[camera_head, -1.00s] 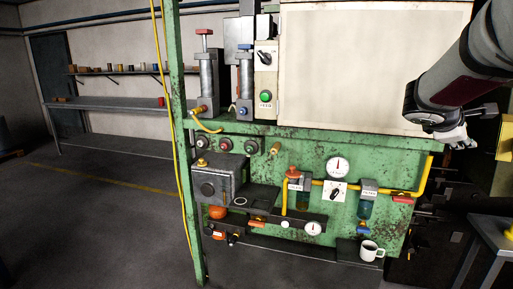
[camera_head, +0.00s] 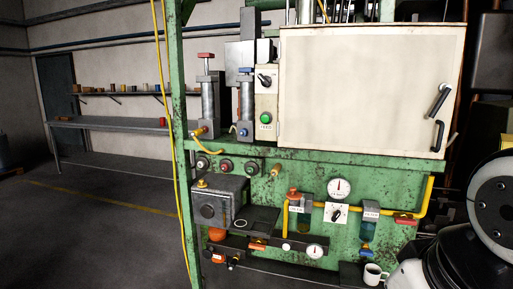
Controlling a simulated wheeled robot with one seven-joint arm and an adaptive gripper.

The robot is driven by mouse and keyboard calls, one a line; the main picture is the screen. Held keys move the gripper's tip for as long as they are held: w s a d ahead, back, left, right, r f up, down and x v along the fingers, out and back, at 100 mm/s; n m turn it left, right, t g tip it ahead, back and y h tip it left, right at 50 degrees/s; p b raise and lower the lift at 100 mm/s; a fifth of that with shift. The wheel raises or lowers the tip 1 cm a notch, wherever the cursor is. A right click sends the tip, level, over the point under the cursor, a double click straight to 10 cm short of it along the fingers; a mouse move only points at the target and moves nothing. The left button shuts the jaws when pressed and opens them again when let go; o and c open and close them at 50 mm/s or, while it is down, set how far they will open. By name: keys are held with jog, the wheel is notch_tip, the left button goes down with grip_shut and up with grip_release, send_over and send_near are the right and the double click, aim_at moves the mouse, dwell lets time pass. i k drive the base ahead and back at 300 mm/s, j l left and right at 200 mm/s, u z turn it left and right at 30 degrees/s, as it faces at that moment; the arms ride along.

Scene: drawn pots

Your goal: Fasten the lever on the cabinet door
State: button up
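The cabinet door (camera_head: 360,90) is a large cream panel at the upper right of the green machine; it looks shut. Near its right edge sits a dark lever (camera_head: 439,100) with a grey grip, tilted with its upper end to the right. Just below the lever is a black pull handle (camera_head: 437,136). Whether the lever's latch is engaged I cannot tell. My gripper is not in view. A white and black part of my arm shows at the lower right, apart from the lever and handle.
The green machine (camera_head: 271,177) carries red-topped and blue-topped cylinders, a green button (camera_head: 265,118), a round gauge (camera_head: 339,188) and a yellow pipe (camera_head: 428,196). A white mug (camera_head: 374,274) stands low at the right.

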aim_at(445, 88)
jog(key=z, duration=0.9)
